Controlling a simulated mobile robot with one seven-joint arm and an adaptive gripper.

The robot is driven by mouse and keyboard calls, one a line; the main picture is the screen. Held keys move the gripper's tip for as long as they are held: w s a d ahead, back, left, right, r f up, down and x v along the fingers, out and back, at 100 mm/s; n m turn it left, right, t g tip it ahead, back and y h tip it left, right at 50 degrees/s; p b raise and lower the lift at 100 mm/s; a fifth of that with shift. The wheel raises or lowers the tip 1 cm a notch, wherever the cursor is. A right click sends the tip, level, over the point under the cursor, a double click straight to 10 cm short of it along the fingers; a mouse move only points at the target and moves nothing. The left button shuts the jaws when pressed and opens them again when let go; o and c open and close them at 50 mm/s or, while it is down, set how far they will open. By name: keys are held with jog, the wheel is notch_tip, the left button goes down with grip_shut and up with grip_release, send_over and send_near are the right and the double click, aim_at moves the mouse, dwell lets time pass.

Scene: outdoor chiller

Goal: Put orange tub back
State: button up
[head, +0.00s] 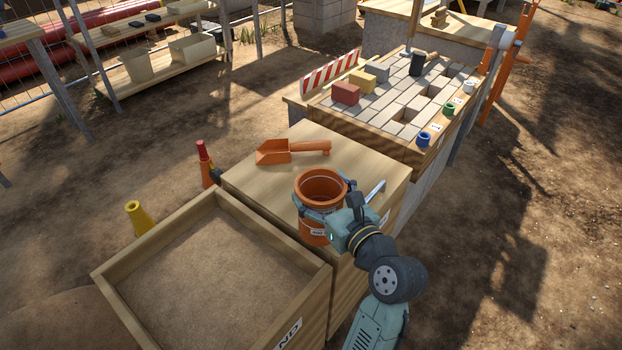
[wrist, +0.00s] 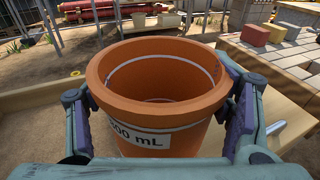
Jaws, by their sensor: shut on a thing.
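The orange tub (head: 321,187) is a round, open-topped pot with a white label; in the wrist view the tub (wrist: 158,80) is upright, looks empty, and its label ends in "00 mL". My gripper (head: 322,212) is shut on the tub, with one finger on each side of its wall, as the wrist view also shows. In the head view the tub is over the front edge of the wooden cabinet top (head: 350,160), beside the sand box. I cannot tell whether its base touches anything.
An orange scoop (head: 290,151) lies on the cabinet top behind the tub. The sand box (head: 215,270) is at the left front. A paving table (head: 400,100) with bricks and small coloured cups stands behind. A metal handle (head: 375,190) is right of the tub.

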jog(key=shift+w+a, duration=0.2)
jog(key=shift+w, duration=0.15)
jog(key=w+f+p, duration=0.1)
jog(key=w+f, duration=0.1)
jog(key=w, duration=0.6)
jog(key=w+f+p, duration=0.1)
jog(key=w+f, duration=0.2)
jog(key=w, duration=0.5)
jog(key=shift+d, duration=0.2)
jog(key=o, duration=2)
jog(key=shift+f, duration=0.1)
jog(key=shift+c, duration=0.2)
jog(key=b+v, duration=0.1)
jog(key=v, duration=1.1)
jog(key=shift+b, duration=0.3)
jog(key=shift+s, duration=0.1)
